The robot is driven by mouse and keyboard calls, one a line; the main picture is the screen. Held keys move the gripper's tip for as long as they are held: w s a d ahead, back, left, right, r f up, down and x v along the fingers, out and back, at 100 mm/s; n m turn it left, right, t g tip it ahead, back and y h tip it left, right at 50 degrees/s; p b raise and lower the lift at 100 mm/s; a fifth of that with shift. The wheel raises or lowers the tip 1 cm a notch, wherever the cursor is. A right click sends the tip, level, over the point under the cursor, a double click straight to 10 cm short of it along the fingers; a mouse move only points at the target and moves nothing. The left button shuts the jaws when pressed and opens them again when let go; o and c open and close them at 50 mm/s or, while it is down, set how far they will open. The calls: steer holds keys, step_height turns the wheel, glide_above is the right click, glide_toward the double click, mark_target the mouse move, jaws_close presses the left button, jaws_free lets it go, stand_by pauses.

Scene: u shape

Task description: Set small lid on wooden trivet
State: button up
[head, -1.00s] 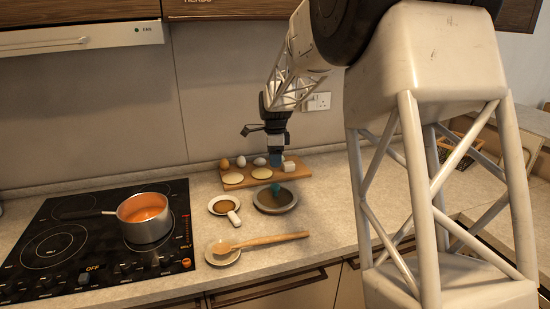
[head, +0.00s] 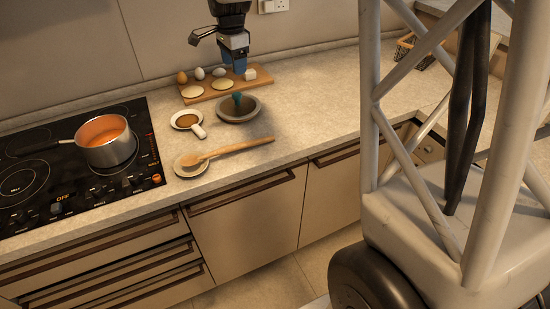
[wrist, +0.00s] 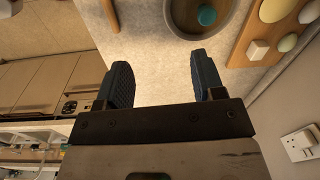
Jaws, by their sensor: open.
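A round dark disc with a grey rim (head: 251,109) and a teal upright knob (head: 237,98) lies on the counter; it looks like the small lid. It also shows at the top of the wrist view (wrist: 180,22), beyond my fingertips. My gripper (head: 238,69) is open and empty, with blue fingers pointing down. In the head view it appears just behind and above the knob, overlapping the wooden board. In the wrist view, nothing is between its fingers (wrist: 158,76). A wooden board (head: 194,100) lies behind the disc; I cannot tell whether it is the trivet. No separate trivet is clear.
The board holds eggs, two pale flat rounds and a white cube (head: 250,74). A small white dish (head: 183,121) with brown contents sits left of the disc. A wooden spoon (head: 235,147) lies in front. A pot (head: 109,148) stands on the hob.

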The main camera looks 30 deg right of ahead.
steer(key=s+a+r+n, duration=0.1)
steer(key=s+n, duration=0.2)
steer(key=s, duration=0.4)
steer(key=s+a+r+n+t, duration=0.1)
steer(key=s+a+n, duration=0.1)
steer(key=s, duration=0.4)
steer(key=s+a+r+n, duration=0.1)
steer(key=s+r+n, duration=0.15)
steer(key=s, duration=0.45)
steer(key=s+a+f+n, duration=0.1)
steer(key=s+n, duration=0.3)
steer(key=s, duration=0.5)
steer(key=s+a+f+n+t, duration=0.1)
steer(key=s+f+n, duration=0.3)
steer(key=s, duration=0.6)
steer(key=shift+s+a+f+n, duration=0.15)
steer(key=shift+s+f+n, duration=0.05)
steer(key=shift+n, duration=0.25)
